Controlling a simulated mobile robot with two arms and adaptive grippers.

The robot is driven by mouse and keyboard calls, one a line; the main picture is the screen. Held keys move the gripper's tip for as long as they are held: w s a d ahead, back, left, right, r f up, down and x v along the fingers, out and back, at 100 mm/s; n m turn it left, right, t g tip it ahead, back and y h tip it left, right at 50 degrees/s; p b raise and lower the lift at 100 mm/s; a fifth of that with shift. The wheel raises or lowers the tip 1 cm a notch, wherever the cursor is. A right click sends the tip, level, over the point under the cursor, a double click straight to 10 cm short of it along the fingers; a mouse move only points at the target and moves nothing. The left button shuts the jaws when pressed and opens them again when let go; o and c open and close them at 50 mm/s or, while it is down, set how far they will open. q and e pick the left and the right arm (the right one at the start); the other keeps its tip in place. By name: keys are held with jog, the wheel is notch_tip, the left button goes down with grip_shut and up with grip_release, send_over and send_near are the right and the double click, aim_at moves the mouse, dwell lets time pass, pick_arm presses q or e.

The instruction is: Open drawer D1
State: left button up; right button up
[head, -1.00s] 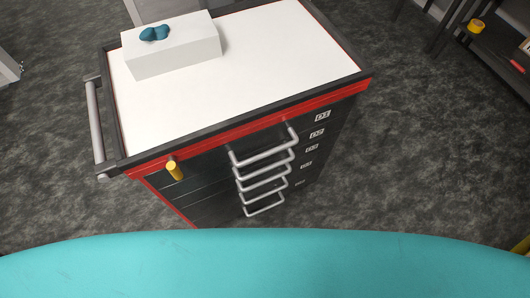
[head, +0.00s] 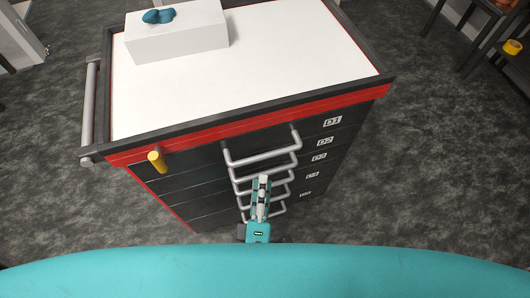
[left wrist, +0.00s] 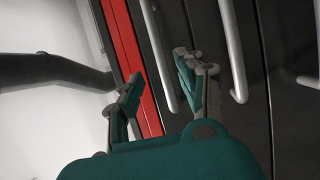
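Drawer D1 (head: 312,131) is the top drawer of a dark cabinet, just under its red trim, and looks shut. Its grey bar handle (head: 268,158) stands out from the front. My left gripper (head: 263,181) is in front of the handles, overlapping the lower ones in the head view. In the left wrist view, my left gripper (left wrist: 160,78) is open and empty. The D1 handle (left wrist: 158,50) appears between its two fingers there; the distance to it is unclear. My right gripper is not in view.
Drawers D2 (head: 325,142) and several below look shut, with similar handles. A yellow knob (head: 156,160) sticks out at the front left. The white cabinet top (head: 260,65) bears a white box (head: 180,40) with a teal object (head: 158,16).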

aim_at(265, 154)
pick_arm(q)
jog(key=x, duration=0.8)
jog(key=shift+c, duration=0.3)
grip_shut()
